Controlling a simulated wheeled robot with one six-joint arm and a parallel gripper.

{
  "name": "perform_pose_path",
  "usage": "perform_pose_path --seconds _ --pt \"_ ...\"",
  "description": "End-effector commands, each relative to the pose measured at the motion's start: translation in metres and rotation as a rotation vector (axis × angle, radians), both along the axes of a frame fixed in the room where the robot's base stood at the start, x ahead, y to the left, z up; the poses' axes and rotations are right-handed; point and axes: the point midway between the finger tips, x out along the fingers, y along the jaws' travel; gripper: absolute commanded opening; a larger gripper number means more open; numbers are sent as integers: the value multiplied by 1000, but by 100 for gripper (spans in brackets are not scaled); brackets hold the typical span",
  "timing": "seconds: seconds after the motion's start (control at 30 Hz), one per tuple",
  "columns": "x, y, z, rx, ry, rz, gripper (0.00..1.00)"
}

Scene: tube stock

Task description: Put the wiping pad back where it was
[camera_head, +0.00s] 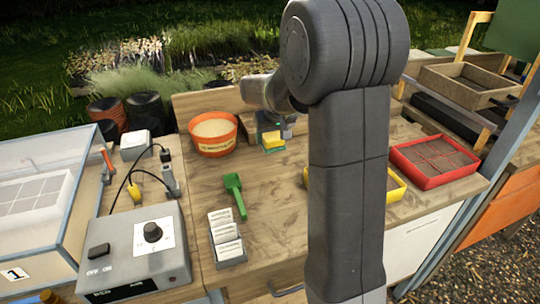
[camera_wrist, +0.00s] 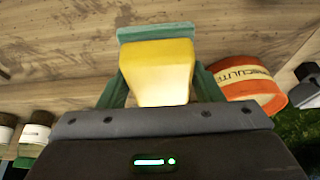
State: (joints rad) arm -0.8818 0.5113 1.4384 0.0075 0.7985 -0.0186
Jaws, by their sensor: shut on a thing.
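The wiping pad is a yellow block with a green layer at its far face. In the wrist view the pad (camera_wrist: 158,72) sits between the two green fingers of my gripper (camera_wrist: 160,85), which is shut on it. In the head view the pad (camera_head: 273,139) shows below my gripper (camera_head: 271,126), near the back of the wooden bench (camera_head: 290,205), to the right of the orange tub. I cannot tell whether the pad touches the bench. My arm hides part of the bench to the right.
The orange tub (camera_head: 213,134) stands close left of my gripper. A green scoop (camera_head: 235,193) and a label rack (camera_head: 227,240) lie in front. A yellow tray (camera_head: 395,186), partly hidden, and a red tray (camera_head: 435,162) are at right. Grey control box (camera_head: 147,255) is front left.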

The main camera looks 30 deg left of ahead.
Motion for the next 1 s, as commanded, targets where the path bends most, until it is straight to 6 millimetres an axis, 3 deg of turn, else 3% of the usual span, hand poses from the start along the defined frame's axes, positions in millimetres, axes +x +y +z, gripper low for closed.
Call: perform_pose_path --seconds 0.1,0.57,0.93,0.97,1.0 --pt "0 0 -25 -3 2 0 38" --pt "0 0 -75 -2 1 0 38" --pt "0 0 -81 0 0 0 38" --pt "0 0 -81 0 0 0 61" --pt "0 0 -80 0 0 0 69"
